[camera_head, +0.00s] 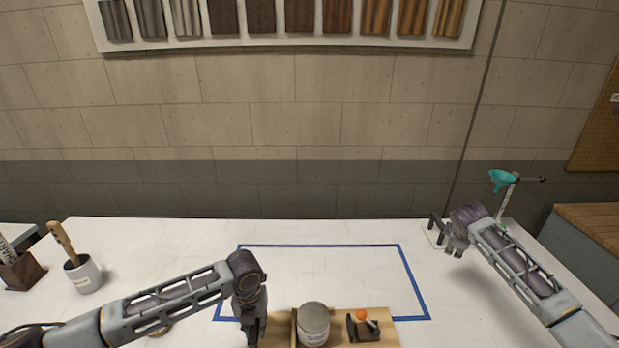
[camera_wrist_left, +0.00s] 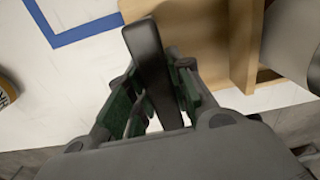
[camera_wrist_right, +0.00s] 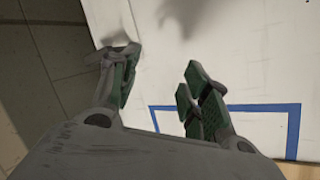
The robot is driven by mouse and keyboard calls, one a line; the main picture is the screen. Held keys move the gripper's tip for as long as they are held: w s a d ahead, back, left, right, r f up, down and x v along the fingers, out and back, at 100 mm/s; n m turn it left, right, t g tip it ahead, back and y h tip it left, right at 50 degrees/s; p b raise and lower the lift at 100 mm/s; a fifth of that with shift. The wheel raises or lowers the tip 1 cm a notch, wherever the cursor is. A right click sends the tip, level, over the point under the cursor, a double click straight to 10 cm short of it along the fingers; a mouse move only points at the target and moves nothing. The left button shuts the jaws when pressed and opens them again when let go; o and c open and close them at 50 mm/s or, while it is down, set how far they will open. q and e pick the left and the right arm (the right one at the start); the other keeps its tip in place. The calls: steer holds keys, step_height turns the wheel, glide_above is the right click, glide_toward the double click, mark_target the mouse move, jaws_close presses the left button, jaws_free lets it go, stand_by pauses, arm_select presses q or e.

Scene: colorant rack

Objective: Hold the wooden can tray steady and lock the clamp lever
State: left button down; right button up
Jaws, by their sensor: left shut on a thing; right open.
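The wooden can tray (camera_head: 385,317) lies at the front edge of the white table, partly cut off by the picture bottom. It also shows in the left wrist view (camera_wrist_left: 205,35). A grey-lidded can (camera_head: 314,318) stands in it. To the right of the can is the clamp lever (camera_head: 369,322) with an orange knob (camera_head: 361,314); whether it is locked I cannot tell. My left gripper (camera_head: 252,332) is at the tray's left end, shut on a black handle (camera_wrist_left: 146,45). My right gripper (camera_head: 455,249) is open and empty above the table's right side, apart from the tray.
A blue tape outline (camera_head: 320,246) lies behind the tray, its inside mostly clear. A pot with a brush (camera_head: 86,276) stands at the left.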

steer(key=s+a+r+n+y, duration=0.1)
steer(key=s+a+n+y, duration=0.1)
steer(key=a, duration=1.1)
step_height(320, 180, up, 3)
steer(key=n+g+y, duration=0.2)
steer(key=n+g, duration=0.3)
steer(key=n, duration=0.1)
glide_above(362, 311)
steer(key=shift+f, duration=0.15)
steer(key=shift+f, duration=0.1)
steer(key=shift+f, duration=5)
steer(key=shift+c, duration=0.4)
